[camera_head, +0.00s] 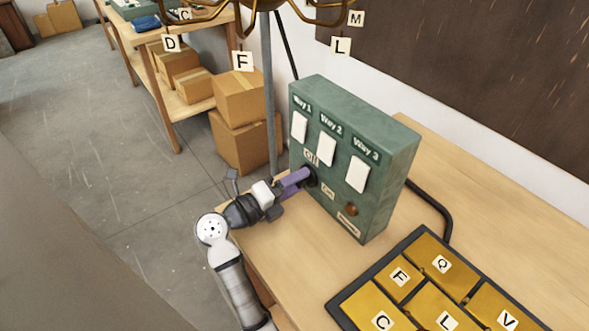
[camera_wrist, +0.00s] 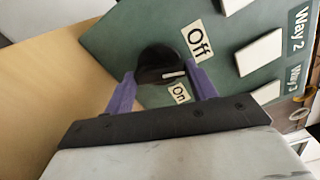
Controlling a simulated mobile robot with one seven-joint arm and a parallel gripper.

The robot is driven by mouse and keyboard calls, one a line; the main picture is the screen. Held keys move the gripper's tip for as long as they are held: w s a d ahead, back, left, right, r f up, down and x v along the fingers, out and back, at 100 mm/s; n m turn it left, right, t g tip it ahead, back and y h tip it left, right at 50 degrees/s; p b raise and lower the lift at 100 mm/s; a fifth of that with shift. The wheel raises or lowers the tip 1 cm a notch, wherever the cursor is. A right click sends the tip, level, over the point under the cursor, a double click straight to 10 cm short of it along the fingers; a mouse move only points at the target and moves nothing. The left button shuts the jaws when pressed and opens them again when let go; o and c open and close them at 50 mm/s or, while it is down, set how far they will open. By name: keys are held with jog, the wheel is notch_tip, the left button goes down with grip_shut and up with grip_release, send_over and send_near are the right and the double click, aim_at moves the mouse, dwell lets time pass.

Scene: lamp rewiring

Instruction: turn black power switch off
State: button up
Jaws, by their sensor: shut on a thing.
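The black power switch (camera_wrist: 158,62) is a round knob on the front of the green control box (camera_head: 340,160). In the wrist view its short white mark lies between the "Off" label (camera_wrist: 198,40) and the "On" label (camera_wrist: 180,93). My gripper (camera_wrist: 161,72) has its two purple fingers on either side of the knob, shut on it. In the head view my gripper (camera_head: 300,179) reaches the box's lower left front, and its fingers cover part of the switch (camera_head: 312,178).
The box carries white switches labelled Way 1 (camera_head: 299,127), Way 2 (camera_head: 327,150) and Way 3 (camera_head: 357,174), and a brown round part (camera_head: 351,209). A lettered tray (camera_head: 337,307) lies on the wooden table (camera_head: 290,262). A grey pole (camera_head: 268,100) stands behind my gripper.

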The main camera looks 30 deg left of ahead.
jog(key=shift+n+p, duration=1.6)
jog(key=shift+n, duration=0.2)
jog(key=o, duration=1)
jog(key=b+v, duration=0.4)
jog(key=v, duration=1)
